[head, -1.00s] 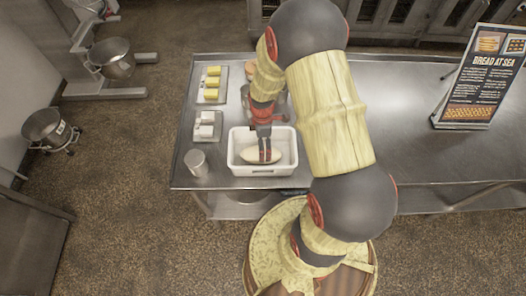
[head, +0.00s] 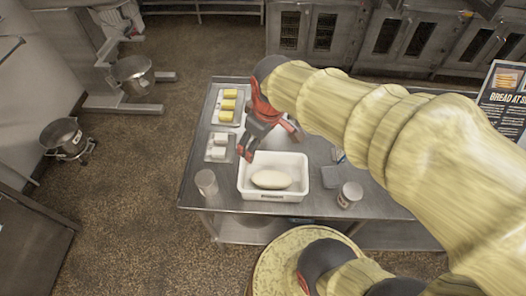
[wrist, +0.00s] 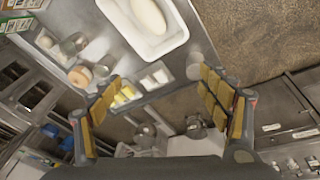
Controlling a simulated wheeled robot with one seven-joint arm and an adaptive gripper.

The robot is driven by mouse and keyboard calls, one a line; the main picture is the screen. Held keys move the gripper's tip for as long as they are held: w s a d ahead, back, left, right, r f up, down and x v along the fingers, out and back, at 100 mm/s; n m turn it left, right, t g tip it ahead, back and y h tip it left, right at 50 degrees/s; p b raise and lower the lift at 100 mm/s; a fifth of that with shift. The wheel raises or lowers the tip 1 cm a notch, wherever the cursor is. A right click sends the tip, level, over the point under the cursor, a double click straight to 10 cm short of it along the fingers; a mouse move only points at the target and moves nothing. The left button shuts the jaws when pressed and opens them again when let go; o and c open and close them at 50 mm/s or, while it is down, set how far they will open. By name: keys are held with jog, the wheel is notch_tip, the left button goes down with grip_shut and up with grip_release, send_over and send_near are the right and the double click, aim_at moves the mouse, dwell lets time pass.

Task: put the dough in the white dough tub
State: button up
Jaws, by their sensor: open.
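The pale oval dough (head: 271,179) lies inside the white dough tub (head: 273,198) near the front left part of the steel table. In the wrist view the dough (wrist: 148,15) also lies in the tub (wrist: 172,43), at the top of the picture. My gripper (head: 270,145) is above and behind the tub, clear of the dough. In the wrist view my gripper (wrist: 165,95) has its fingers spread wide with nothing between them.
A tray of yellow blocks (head: 227,104) and a tray of white blocks (head: 219,148) lie left of the tub. A metal can (head: 206,182) stands at the left front corner, another can (head: 349,195) at the right. A bread sign (head: 500,100) stands far right.

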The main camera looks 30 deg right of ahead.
jog(key=s+a+r+m+t, duration=0.2)
jog(key=s+a+r+m, duration=0.2)
jog(key=s+r, duration=0.3)
jog(key=shift+s+m, duration=0.4)
jog(key=shift+s, duration=0.25)
notch_tip(320, 180, down, 20)
jog(key=b, duration=2)
